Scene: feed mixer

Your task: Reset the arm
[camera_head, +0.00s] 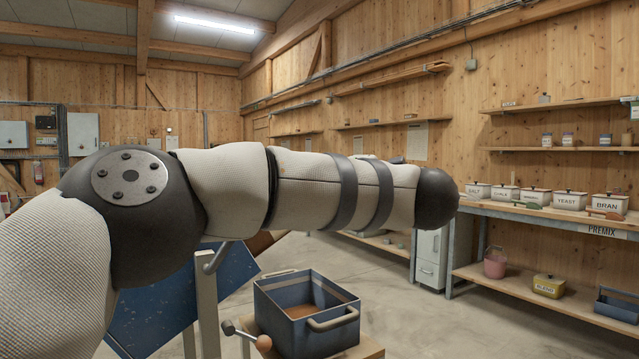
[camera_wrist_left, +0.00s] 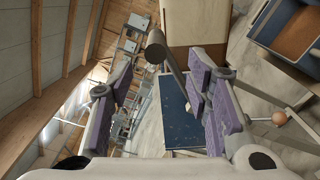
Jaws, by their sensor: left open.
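My left arm (camera_head: 250,190) reaches across the head view from the left, and its gripper does not show there. In the left wrist view my left gripper (camera_wrist_left: 160,78) is open, its purple-padded fingers wide apart. A grey bar with a dark round end (camera_wrist_left: 157,46) slants close to the right-hand finger; whether they touch I cannot tell. Beyond the fingers is a blue panel (camera_wrist_left: 185,112), which also shows below my arm in the head view (camera_head: 155,312). My right gripper is in neither view.
A blue bin (camera_head: 306,310) with brown contents stands at the lower middle, beside a crank with a wooden knob (camera_head: 263,343). Shelving at the right holds several white lidded boxes, one marked BRAN (camera_head: 603,204). Floor between bin and shelving is clear.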

